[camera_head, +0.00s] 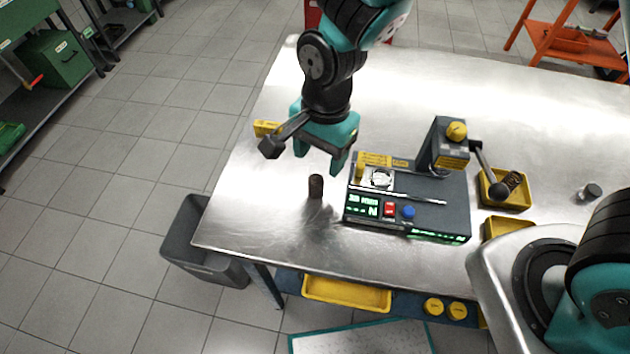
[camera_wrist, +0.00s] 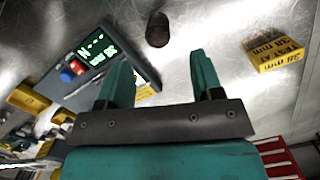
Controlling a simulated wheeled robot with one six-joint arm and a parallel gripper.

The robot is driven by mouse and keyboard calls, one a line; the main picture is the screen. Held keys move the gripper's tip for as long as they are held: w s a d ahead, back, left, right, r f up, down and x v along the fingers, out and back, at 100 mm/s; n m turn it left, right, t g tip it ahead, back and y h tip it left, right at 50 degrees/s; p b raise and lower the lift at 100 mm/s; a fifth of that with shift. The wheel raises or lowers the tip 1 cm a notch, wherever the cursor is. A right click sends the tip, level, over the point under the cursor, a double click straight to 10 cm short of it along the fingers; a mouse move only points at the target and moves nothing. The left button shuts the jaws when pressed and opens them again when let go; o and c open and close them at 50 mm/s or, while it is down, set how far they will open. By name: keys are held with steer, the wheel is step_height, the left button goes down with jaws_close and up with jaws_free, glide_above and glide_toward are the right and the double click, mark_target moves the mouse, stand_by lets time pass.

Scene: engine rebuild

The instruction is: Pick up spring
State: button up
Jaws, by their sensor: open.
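A dark, upright cylinder that looks like the spring (camera_head: 316,186) stands on the metal table, left of the grey tester. It also shows in the wrist view (camera_wrist: 157,29), beyond my fingertips and roughly between their lines; its coils are too small to make out. My gripper (camera_head: 319,158) is open and empty, above and a little behind the cylinder, apart from it. In the wrist view, the two teal fingers (camera_wrist: 162,70) stand wide apart. Another dark coiled piece (camera_head: 513,181) lies in a yellow bin at the right.
The grey tester (camera_head: 457,200) has a lit green display, red and blue buttons, and a lever (camera_head: 490,178) close to the right. A yellow "TEST AT 38 mm" block (camera_wrist: 275,54) stands near the table's left edge. A small dark piece (camera_head: 592,191) lies far right. The table behind is clear.

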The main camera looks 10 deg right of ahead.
mark_target(315, 186)
step_height(315, 186, down, 2)
steer(key=shift+s+a+f, duration=0.1)
steer(key=f, duration=0.1)
steer(key=f+p, duration=0.1)
steer(key=f, duration=0.1)
steer(key=s+f, duration=0.1)
steer(key=shift+a+f+p, duration=0.2)
steer(key=shift+a+p, duration=0.15)
steer(key=shift+p, duration=0.05)
steer(key=shift+f, duration=0.45)
steer(key=c, duration=1)
